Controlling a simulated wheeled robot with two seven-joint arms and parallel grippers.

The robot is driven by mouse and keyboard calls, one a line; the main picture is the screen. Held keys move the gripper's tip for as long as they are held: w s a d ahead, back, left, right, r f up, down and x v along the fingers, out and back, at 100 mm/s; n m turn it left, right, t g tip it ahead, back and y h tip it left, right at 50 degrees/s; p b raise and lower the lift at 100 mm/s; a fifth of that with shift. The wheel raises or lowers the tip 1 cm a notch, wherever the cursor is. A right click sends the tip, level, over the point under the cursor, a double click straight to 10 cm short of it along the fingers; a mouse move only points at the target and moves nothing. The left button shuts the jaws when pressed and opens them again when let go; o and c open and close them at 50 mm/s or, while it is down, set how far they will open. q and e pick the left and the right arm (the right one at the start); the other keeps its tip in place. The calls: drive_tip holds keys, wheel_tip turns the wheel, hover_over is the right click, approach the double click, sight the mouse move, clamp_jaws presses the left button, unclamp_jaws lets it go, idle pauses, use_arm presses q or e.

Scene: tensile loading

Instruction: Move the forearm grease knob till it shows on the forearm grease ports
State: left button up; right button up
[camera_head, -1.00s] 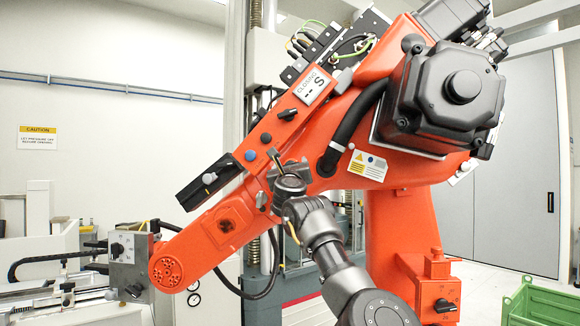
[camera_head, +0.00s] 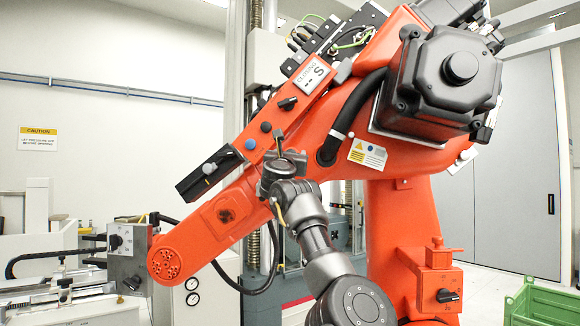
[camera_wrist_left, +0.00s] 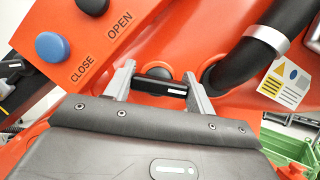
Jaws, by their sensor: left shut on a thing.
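My left gripper (camera_head: 288,160) reaches up from below to the orange robot's forearm (camera_head: 240,190). In the left wrist view its two fingers (camera_wrist_left: 159,88) are shut on a black bar-shaped knob (camera_wrist_left: 157,86) with a white mark, which I take to be the forearm grease knob. The bar lies across between the fingers, close to the orange surface. Dark round parts (camera_wrist_left: 184,76) show just behind it. I cannot tell which markings are the grease ports. My right gripper is not in view.
A blue button (camera_wrist_left: 52,45) marked CLOSE and a black button (camera_wrist_left: 92,4) marked OPEN sit beside the fingers. A black hose (camera_wrist_left: 243,60) runs close on the right.

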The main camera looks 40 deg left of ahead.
use_arm(q)
drive_tip(key=m, duration=0.1)
drive_tip(key=m+h+b, duration=0.1)
drive_tip(key=shift+f+m+t, duration=0.2)
drive_tip(key=shift+m+t, duration=0.1)
drive_tip(key=shift+m, duration=0.1)
drive_tip(key=m+h+b, duration=0.1)
drive_tip(key=m+h, duration=0.1)
drive_tip(key=m, duration=0.1)
drive_tip(key=shift+r+m+b, duration=0.1)
drive_tip(key=shift+m+b, duration=0.2)
drive_tip(key=shift+m, duration=0.1)
drive_tip(key=m+h, duration=0.2)
drive_tip(key=m, duration=0.1)
drive_tip(key=shift+d+r+m+h+b, duration=0.1)
drive_tip(key=shift+m+h+b, duration=0.4)
drive_tip(key=shift+m, duration=1.5)
drive_tip(key=shift+h, duration=0.3)
drive_tip(key=o, duration=1)
